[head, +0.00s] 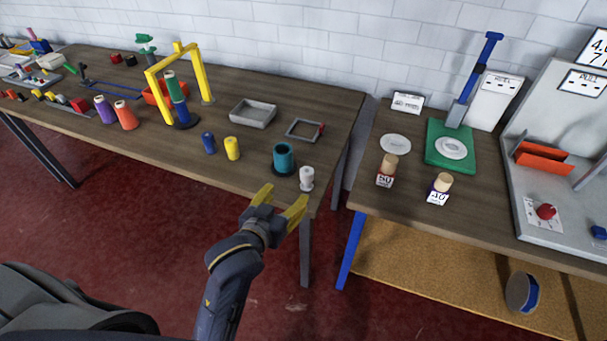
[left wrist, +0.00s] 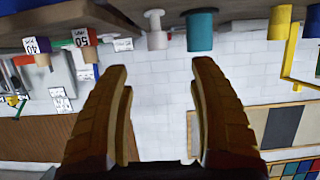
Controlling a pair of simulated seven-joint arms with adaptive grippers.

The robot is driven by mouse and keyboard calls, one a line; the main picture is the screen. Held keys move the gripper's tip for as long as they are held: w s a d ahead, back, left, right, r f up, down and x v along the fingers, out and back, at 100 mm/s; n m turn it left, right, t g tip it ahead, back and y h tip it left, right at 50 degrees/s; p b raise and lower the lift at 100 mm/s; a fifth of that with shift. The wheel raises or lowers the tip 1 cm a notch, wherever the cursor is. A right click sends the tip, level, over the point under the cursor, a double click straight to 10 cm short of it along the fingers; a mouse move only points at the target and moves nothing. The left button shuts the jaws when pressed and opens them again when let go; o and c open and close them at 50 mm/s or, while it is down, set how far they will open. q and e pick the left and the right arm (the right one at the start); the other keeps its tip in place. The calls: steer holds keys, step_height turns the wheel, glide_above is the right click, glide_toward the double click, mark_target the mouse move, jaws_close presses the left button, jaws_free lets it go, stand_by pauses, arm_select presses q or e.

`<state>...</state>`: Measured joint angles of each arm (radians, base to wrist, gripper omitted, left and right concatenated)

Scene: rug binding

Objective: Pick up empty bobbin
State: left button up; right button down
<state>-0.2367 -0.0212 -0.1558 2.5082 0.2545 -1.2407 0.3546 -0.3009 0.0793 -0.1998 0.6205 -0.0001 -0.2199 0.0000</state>
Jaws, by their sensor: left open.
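A small white bobbin (head: 307,178) stands upright at the front right corner of the left table; it looks bare of thread. In the left wrist view, which is upside down, the white bobbin (left wrist: 155,30) hangs at the top, between and beyond the fingers. My left gripper (head: 281,200) has yellow fingers, spread apart with nothing between them. It is in front of the table edge, close to the bobbin but not touching it. My right gripper is not in view.
A teal spool (head: 284,158) stands just left of the white bobbin. A yellow spool (head: 232,148) and a blue spool (head: 209,143) are farther left. A square grey frame (head: 304,129) and a grey tray (head: 253,113) lie behind. A gap separates the right table (head: 400,210).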

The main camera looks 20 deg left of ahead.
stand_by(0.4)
arm_select(q)
steer(key=t, duration=0.4)
glide_toward(304, 181)
steer(key=w, duration=0.4)
steer(key=w+d, duration=0.1)
steer(key=w, duration=0.1)
steer(key=shift+w+f, duration=0.25)
steer(key=shift+w+r, duration=0.15)
steer(key=shift+w, duration=2.55)
steer(key=shift+c, duration=0.3)
steer(key=c, duration=1)
